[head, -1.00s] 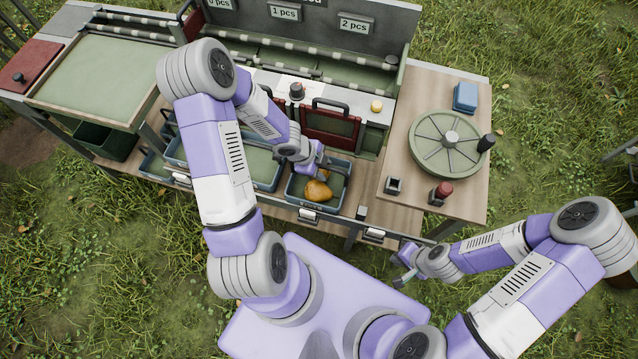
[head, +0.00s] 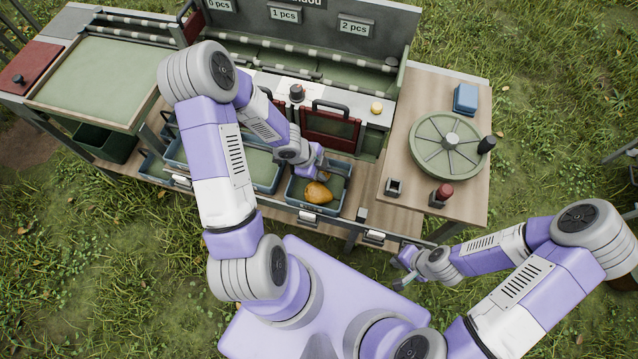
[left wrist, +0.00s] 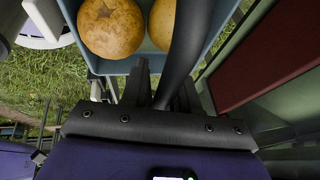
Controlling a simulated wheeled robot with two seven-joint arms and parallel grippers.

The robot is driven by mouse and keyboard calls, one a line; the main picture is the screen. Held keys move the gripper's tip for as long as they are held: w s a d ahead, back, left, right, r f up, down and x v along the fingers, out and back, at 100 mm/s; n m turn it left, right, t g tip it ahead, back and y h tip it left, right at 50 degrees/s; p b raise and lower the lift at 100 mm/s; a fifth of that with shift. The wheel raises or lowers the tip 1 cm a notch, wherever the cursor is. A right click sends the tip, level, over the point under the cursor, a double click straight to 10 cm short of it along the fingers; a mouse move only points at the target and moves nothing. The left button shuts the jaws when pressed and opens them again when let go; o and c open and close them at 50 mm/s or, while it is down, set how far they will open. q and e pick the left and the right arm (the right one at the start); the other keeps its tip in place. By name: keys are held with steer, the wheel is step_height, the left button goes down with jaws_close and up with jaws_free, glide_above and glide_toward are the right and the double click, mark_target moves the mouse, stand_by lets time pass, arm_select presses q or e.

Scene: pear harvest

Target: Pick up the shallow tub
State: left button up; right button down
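A small blue tub (head: 303,203) sits at the front of the bench and holds orange-yellow pears (head: 318,193). In the left wrist view the tub's wall (left wrist: 115,66) is close ahead, with two pears (left wrist: 112,28) inside. My left gripper (head: 322,170) is at the tub's far side, pointing down. My right gripper (head: 402,270) is open and empty, off the bench front.
A wider blue tub (head: 264,188) stands left of the small one, partly behind my left arm. A red-framed panel with a handle (head: 330,125) stands behind. A green round turntable (head: 435,150) is on the right table, with a blue block (head: 465,98) behind.

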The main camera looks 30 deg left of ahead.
arm_select(q)
jaws_close()
stand_by(1.1)
